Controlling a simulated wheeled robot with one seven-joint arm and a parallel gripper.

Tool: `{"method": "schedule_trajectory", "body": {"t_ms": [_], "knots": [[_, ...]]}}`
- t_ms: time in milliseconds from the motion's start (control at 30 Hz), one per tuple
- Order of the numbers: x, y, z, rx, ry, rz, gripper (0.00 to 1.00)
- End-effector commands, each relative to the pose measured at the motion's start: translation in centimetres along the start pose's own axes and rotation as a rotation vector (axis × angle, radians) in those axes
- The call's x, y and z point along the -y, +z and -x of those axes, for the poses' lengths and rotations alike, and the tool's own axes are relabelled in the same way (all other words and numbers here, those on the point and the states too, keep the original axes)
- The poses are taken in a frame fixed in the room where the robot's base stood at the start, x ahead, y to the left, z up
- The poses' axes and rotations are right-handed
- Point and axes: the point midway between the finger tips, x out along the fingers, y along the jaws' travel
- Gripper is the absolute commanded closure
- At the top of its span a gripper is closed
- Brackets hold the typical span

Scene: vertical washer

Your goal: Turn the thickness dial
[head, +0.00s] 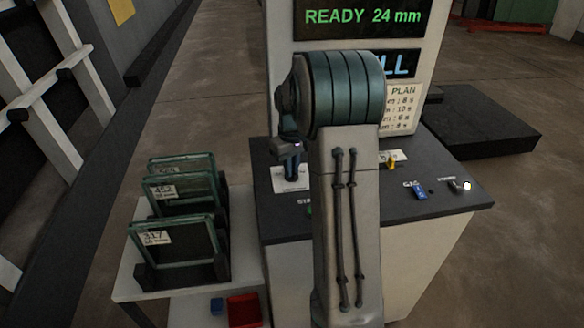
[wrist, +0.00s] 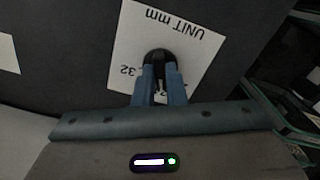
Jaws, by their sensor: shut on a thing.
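The thickness dial (wrist: 159,56) is a dark round knob on a white plate (wrist: 194,50) marked "UNIT mm", seen in the wrist view with "32" at one side. My gripper (wrist: 159,82) has its two blue fingers closed on the dial's knob. In the head view my gripper (head: 291,172) points down at the dial's white plate (head: 290,183) on the left part of the dark console top; the knob is hidden there. The display (head: 362,17) reads "READY 24 mm". The dial's exact setting cannot be read.
My arm hides the middle of the console (head: 440,202). A blue switch (head: 419,192) labelled "GAS" and another control (head: 459,185) sit at its right. Left of the console, glass panes (head: 175,240) stand in racks on a white table, with a red bin (head: 245,310) below.

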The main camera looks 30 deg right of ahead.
Motion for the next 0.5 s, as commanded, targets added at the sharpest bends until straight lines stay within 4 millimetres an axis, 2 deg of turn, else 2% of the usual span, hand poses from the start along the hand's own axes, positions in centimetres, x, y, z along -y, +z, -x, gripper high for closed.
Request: {"method": "schedule_trajectory", "body": {"t_ms": [500], "knots": [[0.02,-0.07,0.13,-0.002,0.0,-0.077,1.0]]}}
